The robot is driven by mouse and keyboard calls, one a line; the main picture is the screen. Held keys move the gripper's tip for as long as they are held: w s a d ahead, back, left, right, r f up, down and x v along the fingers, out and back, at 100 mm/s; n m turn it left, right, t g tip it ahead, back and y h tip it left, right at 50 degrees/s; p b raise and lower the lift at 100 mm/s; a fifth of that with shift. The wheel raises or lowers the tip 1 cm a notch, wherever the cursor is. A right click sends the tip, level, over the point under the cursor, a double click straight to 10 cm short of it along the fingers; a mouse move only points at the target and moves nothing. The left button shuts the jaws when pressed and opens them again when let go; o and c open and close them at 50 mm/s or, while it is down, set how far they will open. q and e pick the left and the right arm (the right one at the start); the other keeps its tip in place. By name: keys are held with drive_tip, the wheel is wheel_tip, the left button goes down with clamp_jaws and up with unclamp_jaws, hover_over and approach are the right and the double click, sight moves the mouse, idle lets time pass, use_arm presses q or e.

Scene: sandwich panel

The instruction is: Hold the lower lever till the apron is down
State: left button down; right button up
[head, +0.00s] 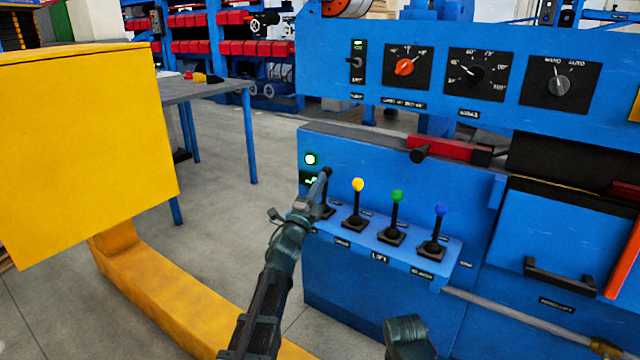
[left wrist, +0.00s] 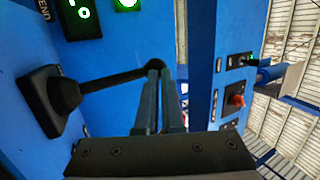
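A row of levers stands on the blue ledge (head: 381,262) of the machine: a dark-tipped one at the left, then yellow-knobbed (head: 358,186), green-knobbed (head: 397,197) and blue-knobbed (head: 440,210) ones. My left gripper (head: 322,180) is at the top of the leftmost lever. In the left wrist view its fingers (left wrist: 162,72) are close together at the black knob of that lever (left wrist: 110,80), with a narrow gap between them. The lever slants from its black base. Most ledge labels are too small to read. I cannot tell which part is the apron.
A lit green lamp (head: 310,158) sits above the leftmost lever. A panel with dials (head: 470,73) overhangs the ledge. A yellow block (head: 85,150) on a yellow beam stands at the left. A black handle (head: 549,271) and a rod are at the lower right.

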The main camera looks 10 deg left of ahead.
idle(0.8)
use_arm(q)
drive_tip(key=s+r+b+v, duration=0.1)
drive_tip(key=r+b+v, duration=0.1)
drive_tip(key=v, duration=1.1)
drive_tip(key=shift+s+a+b, duration=0.25)
drive_tip(key=shift+s+b, duration=0.05)
drive_tip(key=shift+b, duration=0.55)
use_arm(e)
drive_tip(key=f, duration=0.2)
drive_tip(key=a+f, duration=0.1)
drive_tip(key=shift+s+a+f, duration=0.1)
drive_tip(key=shift+s+f, duration=0.15)
drive_tip(key=shift+f, duration=0.1)
